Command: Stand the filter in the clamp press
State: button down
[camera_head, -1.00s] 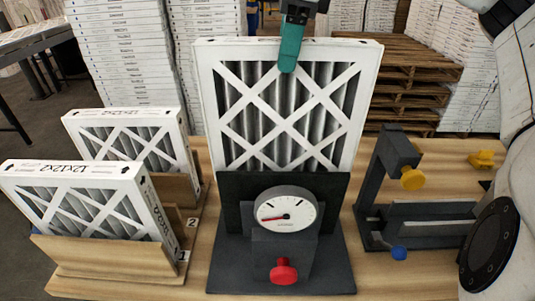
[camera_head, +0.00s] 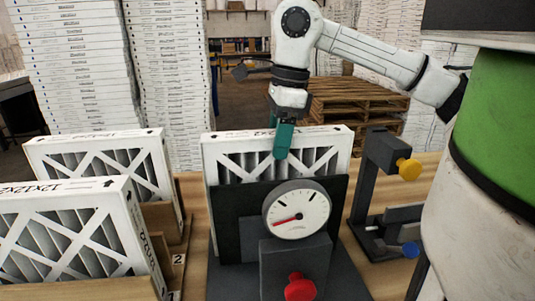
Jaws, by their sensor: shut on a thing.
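A white-framed filter (camera_head: 220,150) with dark pleats and a white lattice stands upright behind the dark panel of a gauge stand with a red knob. The panel and gauge hide its lower part, so I cannot see whether its bottom edge touches the base. My gripper (camera_head: 282,150), with teal fingers, is shut on its top edge near the middle. The clamp press, a dark C-shaped frame (camera_head: 377,165) with a yellow knob (camera_head: 409,169) and a blue knob (camera_head: 411,250), stands to the right and is empty.
Two other boxed filters, one farther back (camera_head: 150,160) and one nearer (camera_head: 125,215), stand in wooden holders at left. The gauge (camera_head: 297,208) and red knob (camera_head: 300,287) stand in front of the held filter. Pallets (camera_head: 350,105) and stacked boxes are behind the table.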

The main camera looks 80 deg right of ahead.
jog(key=shift+f, duration=0.8)
jog(key=shift+c, duration=2.2)
grip_release()
jog(key=r, duration=0.4)
jog(key=s+r, duration=0.1)
jog(key=r, duration=0.7)
jog(key=shift+s+d+r, duration=0.1)
jog(key=shift+s+d, duration=0.3)
jog(key=shift+w, duration=0.1)
